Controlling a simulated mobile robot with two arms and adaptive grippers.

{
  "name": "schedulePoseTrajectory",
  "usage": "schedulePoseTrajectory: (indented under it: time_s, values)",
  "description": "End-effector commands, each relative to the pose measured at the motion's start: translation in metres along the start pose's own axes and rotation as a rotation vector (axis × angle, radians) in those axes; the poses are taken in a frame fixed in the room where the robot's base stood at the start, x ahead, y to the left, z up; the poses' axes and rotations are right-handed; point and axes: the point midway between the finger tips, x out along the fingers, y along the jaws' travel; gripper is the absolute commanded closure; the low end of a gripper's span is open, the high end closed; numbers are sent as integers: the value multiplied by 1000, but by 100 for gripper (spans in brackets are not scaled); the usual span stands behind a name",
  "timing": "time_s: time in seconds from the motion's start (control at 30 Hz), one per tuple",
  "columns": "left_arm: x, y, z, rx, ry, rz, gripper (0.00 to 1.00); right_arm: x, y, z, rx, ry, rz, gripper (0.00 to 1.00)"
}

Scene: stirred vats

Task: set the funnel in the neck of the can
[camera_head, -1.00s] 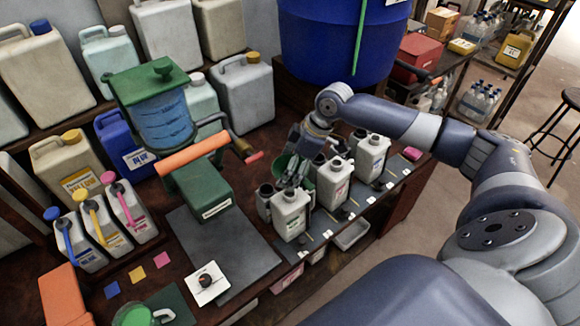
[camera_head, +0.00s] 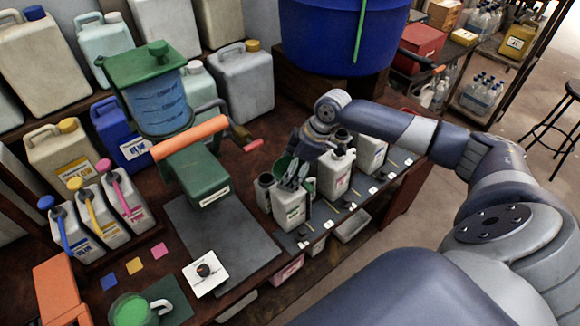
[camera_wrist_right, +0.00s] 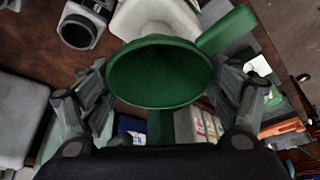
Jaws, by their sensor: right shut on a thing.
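The green funnel (camera_wrist_right: 160,75) has its bowl facing the right wrist camera. My right gripper (camera_wrist_right: 160,95) is shut on it, with a finger at each side of the bowl. In the head view the right gripper (camera_head: 292,180) is at the top of the nearest white can (camera_head: 289,210), which stands upright. The funnel (camera_head: 283,163) is mostly hidden there behind the fingers. In the wrist view a white can (camera_wrist_right: 150,18) shows just beyond the funnel rim. The funnel's spout and the can's neck are hidden, so I cannot tell whether the spout is in it. My left gripper is not in view.
Two more white cans, the middle one (camera_head: 335,175) and the far one (camera_head: 371,154), stand in the row. A dark open container (camera_head: 265,190) is close on the left. A green grinder-like device with an orange handle (camera_head: 190,137) stands further left. A grey mat (camera_head: 225,240) is mostly bare.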

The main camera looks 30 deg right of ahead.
Motion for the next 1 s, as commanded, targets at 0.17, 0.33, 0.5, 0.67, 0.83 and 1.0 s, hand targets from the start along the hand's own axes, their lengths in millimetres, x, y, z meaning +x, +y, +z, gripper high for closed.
schedulePoseTrajectory:
  time_s: [0.17,0.33,0.5,0.67,0.83,1.0]
  values:
    - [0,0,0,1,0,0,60,0,0,0,0,0,0,38]
    - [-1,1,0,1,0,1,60,0,0,0,-1,0,0,38]
    - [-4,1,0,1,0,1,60,-1,0,-1,0,0,0,38]
    - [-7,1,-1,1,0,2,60,-1,0,-1,-1,0,0,38]
    - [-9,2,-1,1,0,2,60,0,0,-1,-1,0,0,38]
    - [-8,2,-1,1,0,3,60,1,0,0,-1,0,0,38]
